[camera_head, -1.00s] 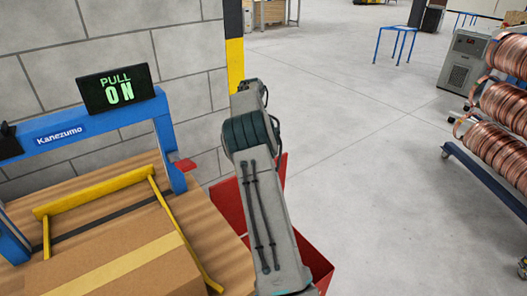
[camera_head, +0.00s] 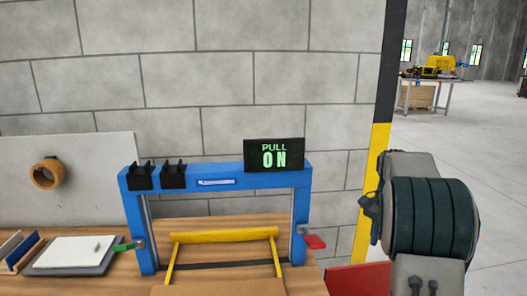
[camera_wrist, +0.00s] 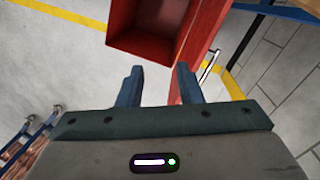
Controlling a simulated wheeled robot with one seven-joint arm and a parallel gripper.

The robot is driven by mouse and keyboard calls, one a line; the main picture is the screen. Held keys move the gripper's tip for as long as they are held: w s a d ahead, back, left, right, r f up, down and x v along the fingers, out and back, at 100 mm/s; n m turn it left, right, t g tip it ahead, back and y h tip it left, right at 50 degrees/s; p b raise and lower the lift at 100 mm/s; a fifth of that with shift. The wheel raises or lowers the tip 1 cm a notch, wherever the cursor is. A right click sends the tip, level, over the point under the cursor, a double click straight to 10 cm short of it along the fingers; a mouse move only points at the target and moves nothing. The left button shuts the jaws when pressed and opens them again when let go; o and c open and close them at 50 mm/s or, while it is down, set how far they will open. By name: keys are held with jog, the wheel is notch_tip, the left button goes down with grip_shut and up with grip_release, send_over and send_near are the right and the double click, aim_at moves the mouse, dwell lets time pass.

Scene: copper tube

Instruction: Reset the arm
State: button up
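My gripper (camera_wrist: 160,88) shows in the wrist view. Its two blue-grey fingers stand apart with nothing between them. Beyond the fingertips is a red bin (camera_wrist: 155,45), seen from above and empty where its inside shows. In the head view my grey arm with dark ribbed bands stands raised at the right. The gripper itself is not visible there.
A blue frame machine (camera_head: 215,177) with a "PULL ON" display (camera_head: 274,155) and a yellow bar (camera_head: 224,236) stands on a wooden bench (camera_head: 110,286). A cardboard box (camera_head: 220,288) is in front. A block wall (camera_head: 220,80) is behind. Open floor lies to the right.

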jog(key=s+a+r+n+t, duration=0.25)
jog(key=s+a+n, duration=0.35)
jog(key=s+a, duration=0.65)
jog(key=s+a+f+n+t, duration=0.1)
jog(key=s+a+n, duration=0.1)
jog(key=s, duration=0.4)
jog(key=s+a+f+n, duration=0.2)
jog(key=s+n, duration=0.1)
jog(key=s, duration=0.4)
jog(key=shift+f+n+t, duration=0.15)
jog(key=shift+n+t, duration=0.2)
jog(key=shift+n, duration=0.05)
jog(key=shift+s+a, duration=0.1)
